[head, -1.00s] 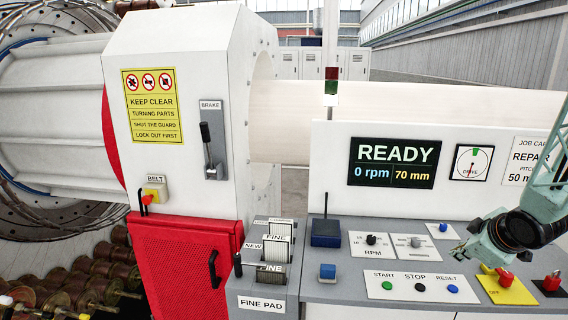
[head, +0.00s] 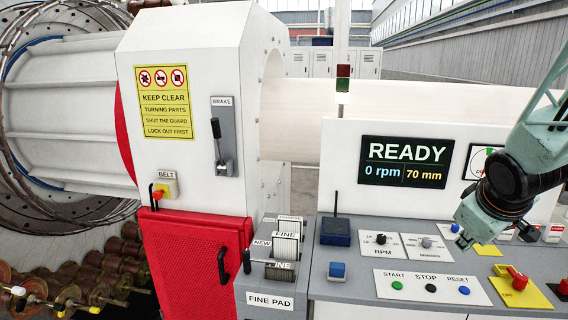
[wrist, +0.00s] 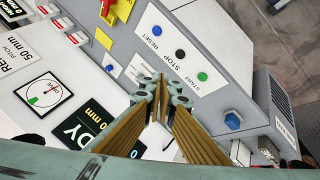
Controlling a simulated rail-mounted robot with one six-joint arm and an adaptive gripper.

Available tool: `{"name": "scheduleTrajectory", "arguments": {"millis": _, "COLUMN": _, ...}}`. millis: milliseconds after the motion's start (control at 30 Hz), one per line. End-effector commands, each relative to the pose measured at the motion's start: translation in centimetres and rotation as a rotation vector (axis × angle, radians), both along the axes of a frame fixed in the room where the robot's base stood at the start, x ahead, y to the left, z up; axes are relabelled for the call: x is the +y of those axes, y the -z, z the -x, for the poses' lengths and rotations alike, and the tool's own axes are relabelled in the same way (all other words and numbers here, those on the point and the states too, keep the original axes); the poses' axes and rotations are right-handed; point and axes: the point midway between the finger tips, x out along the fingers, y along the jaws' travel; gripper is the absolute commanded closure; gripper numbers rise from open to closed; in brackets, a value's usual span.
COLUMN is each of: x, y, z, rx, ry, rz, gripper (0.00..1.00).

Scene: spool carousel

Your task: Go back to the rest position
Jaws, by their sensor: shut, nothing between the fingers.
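My gripper (head: 464,236) hangs above the right part of the control desk (head: 350,300), over the area around the RESET button. Its fingers are closed together with nothing between them. In the wrist view the gripper (wrist: 160,85) shows its fingertips meeting over the desk, near the START, STOP, RESET panel (wrist: 180,50). The fingers look clear of the desk, though the exact height cannot be told. My arm comes in from the right edge in the head view and covers part of the gauge.
The screen (head: 407,163) reads READY, 0 rpm, 70 mm. A yellow plate with a red switch (head: 517,280) is right of the buttons. A blue box with an antenna (head: 335,232), a FINE PAD holder (head: 270,300) and a brake lever (head: 223,150) stand further left.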

Motion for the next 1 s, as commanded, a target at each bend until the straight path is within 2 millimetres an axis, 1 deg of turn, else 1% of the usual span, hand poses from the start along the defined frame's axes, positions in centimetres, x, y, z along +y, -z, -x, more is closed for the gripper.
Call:
{"name": "scheduleTrajectory", "arguments": {"millis": 100, "x": 1.6, "y": -1.1, "z": 1.3, "rx": 0.003, "ry": 0.03, "rz": -0.013, "gripper": 1.0}}
{"name": "scheduleTrajectory", "arguments": {"millis": 400, "x": 5.4, "y": -3.1, "z": 5.0, "rx": 0.019, "ry": 0.104, "rz": -0.056, "gripper": 1.0}}
{"name": "scheduleTrajectory", "arguments": {"millis": 1000, "x": 13.4, "y": -6.1, "z": 13.1, "rx": 0.046, "ry": 0.211, "rz": -0.168, "gripper": 1.0}}
